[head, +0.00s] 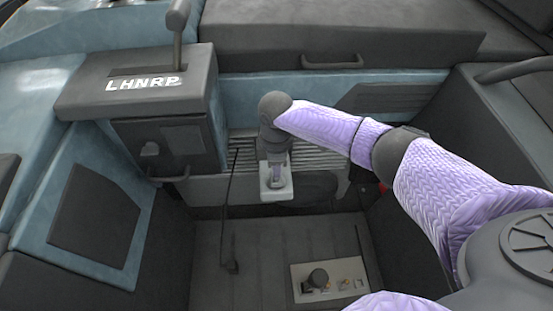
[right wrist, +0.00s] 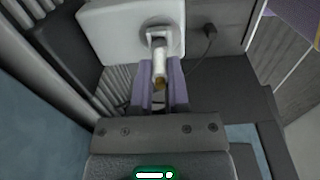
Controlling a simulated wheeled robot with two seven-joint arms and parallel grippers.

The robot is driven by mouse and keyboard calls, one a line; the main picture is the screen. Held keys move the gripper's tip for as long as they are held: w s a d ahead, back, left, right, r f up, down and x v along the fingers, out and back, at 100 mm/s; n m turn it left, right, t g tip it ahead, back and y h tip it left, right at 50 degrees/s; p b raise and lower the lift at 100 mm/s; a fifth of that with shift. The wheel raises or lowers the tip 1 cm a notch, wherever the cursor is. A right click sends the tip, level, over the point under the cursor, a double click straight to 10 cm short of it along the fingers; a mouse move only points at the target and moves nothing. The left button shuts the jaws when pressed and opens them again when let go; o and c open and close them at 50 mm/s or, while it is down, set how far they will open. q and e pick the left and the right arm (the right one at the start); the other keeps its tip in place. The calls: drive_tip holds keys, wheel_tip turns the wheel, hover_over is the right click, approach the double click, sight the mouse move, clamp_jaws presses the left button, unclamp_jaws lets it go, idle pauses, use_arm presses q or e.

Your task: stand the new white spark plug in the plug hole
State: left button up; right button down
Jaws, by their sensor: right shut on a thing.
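My right gripper (head: 276,168) reaches down over a pale block (head: 288,191) at the middle of the head view. In the right wrist view, its two purple fingers (right wrist: 161,88) are shut on the white spark plug (right wrist: 159,62), which has a brownish end toward the camera. The plug's far end meets the round plug hole (right wrist: 163,38) in the pale block, which also shows in the right wrist view (right wrist: 108,28). I cannot tell how deep the plug sits in it. My left gripper is not in view.
A dark box with a lever and the letters LHNRP (head: 150,82) stands at the left. A thin dark cable (head: 232,205) hangs left of the block. On the floor, a pale tray (head: 302,293) holds a dark knob-like thing (head: 318,279) and small brass-coloured pieces.

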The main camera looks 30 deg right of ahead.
drive_tip(key=shift+f, duration=0.15)
drive_tip(key=shift+p, duration=0.3)
idle(0.3)
drive_tip(key=c, duration=0.5)
unclamp_jaws()
drive_tip(key=shift+c, duration=0.2)
